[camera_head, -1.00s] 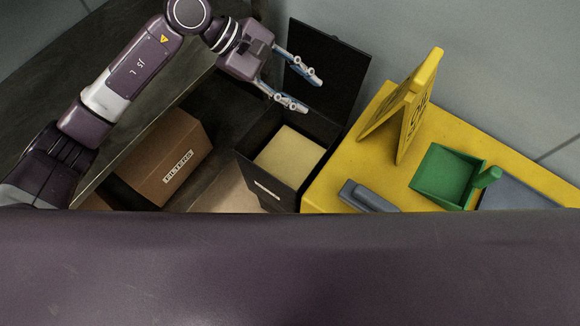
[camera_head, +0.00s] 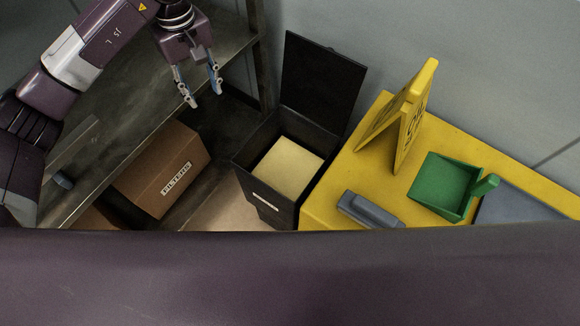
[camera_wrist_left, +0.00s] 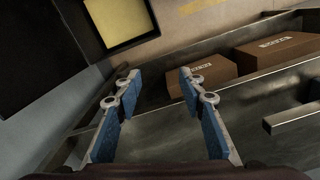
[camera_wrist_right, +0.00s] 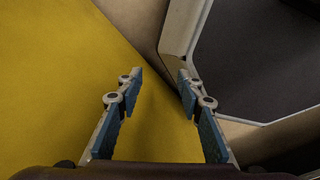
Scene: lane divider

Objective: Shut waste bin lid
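The black waste bin (camera_head: 268,213) stands between the dark shelf and the yellow surface, with a pale yellow fill inside. Its black lid (camera_head: 322,80) stands open, upright at the back of the bin against the wall. My left gripper (camera_head: 204,100) is open and empty, above the shelf to the left of the lid, apart from it. In the left wrist view the bin's pale fill (camera_wrist_left: 118,18) and dark lid (camera_wrist_left: 35,55) show at upper left, beyond the open fingers (camera_wrist_left: 160,85). My right gripper (camera_wrist_right: 158,85) is open and empty; it does not show in the head view.
A yellow surface (camera_head: 325,200) right of the bin holds a yellow folding sign (camera_head: 405,115), a green dustpan (camera_head: 445,185) and a grey object (camera_head: 368,210). A cardboard box (camera_head: 162,170) sits on the lower shelf at left. A shelf post (camera_head: 260,60) stands near my left gripper.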

